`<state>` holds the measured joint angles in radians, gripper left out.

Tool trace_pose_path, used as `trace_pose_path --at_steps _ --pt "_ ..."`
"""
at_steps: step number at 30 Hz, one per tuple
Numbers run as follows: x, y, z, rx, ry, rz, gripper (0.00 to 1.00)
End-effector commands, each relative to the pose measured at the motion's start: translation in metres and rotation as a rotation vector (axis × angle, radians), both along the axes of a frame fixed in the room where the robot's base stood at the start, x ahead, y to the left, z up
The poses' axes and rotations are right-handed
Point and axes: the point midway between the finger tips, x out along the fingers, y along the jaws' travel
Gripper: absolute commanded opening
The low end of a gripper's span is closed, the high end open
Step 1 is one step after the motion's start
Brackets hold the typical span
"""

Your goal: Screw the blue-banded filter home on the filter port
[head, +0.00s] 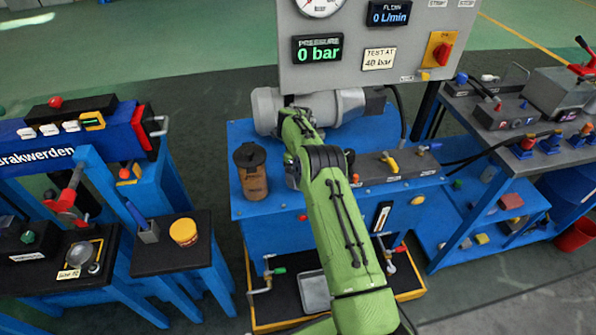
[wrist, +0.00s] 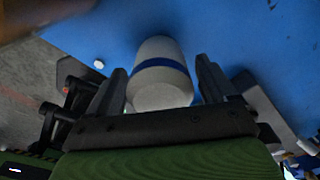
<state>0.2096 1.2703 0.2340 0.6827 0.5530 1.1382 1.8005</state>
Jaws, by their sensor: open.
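The blue-banded filter (wrist: 160,88) is a white cylinder with a dark blue band, seen in the wrist view against a blue surface. My gripper (wrist: 162,66) is open, with one finger on each side of the filter. The filter lies between the fingers; I cannot tell whether either finger touches it. In the head view my green arm reaches over the blue bench (head: 270,205) and hides the gripper and the filter. I cannot make out the filter port in either view, nor whether the filter is seated on it.
A brown canister with a black cap (head: 252,178) stands on the bench left of my arm. A grey motor (head: 268,112) and the gauge panel (head: 345,75), reading 0 bar, are behind. A valve block (head: 400,168) is at right. A yellow tub (head: 183,232) stands on the left side table.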

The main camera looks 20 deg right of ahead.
Motion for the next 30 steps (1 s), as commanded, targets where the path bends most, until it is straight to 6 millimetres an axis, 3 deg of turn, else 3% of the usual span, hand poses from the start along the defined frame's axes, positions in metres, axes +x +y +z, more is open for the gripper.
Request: trace_pose_path --at_steps 3,7,12,16,30 --pt "-0.0005 -0.0009 0.0012 -0.001 0.001 0.254 0.84" --pt "-0.0003 -0.0008 0.0004 -0.001 0.000 0.406 0.84" --pt "-0.0002 -0.0010 0.0007 -0.002 0.001 0.746 0.84" --pt "0.0000 -0.0004 0.0003 -0.001 0.001 0.888 0.84" --pt "0.0004 0.0000 -0.0003 -0.001 0.000 1.685 0.84"
